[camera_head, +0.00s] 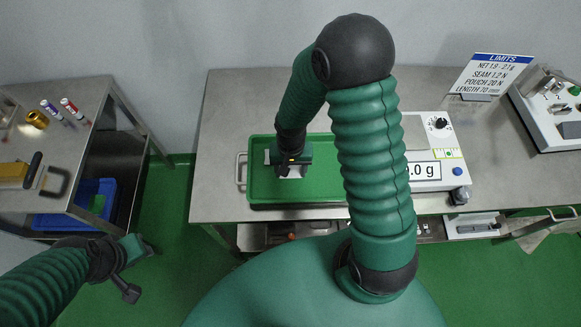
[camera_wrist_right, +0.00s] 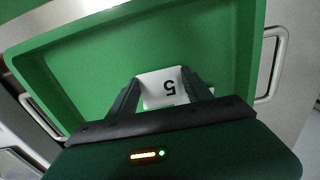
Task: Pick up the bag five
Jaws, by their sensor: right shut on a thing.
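The bag five (camera_wrist_right: 162,84) is a small white pouch with a black 5 on it, seen upside down in the right wrist view between my fingers. My right gripper (camera_wrist_right: 163,95) is shut on it, inside the green tray (camera_wrist_right: 90,72). In the head view my right gripper (camera_head: 288,168) points down into the left part of the tray (camera_head: 322,187), and a white bit of the bag (camera_head: 298,171) shows beside it. I cannot tell whether the bag touches the tray floor. My left gripper (camera_head: 139,246) hangs over the floor at lower left, away from the tables; its jaw state is unclear.
A scale (camera_head: 434,170) stands right of the tray, partly behind my right arm. A LIMITS sign (camera_head: 490,73) and a tester machine (camera_head: 552,112) stand further right. A side table (camera_head: 72,150) at left holds markers and tape, with a blue bin (camera_head: 72,217) below.

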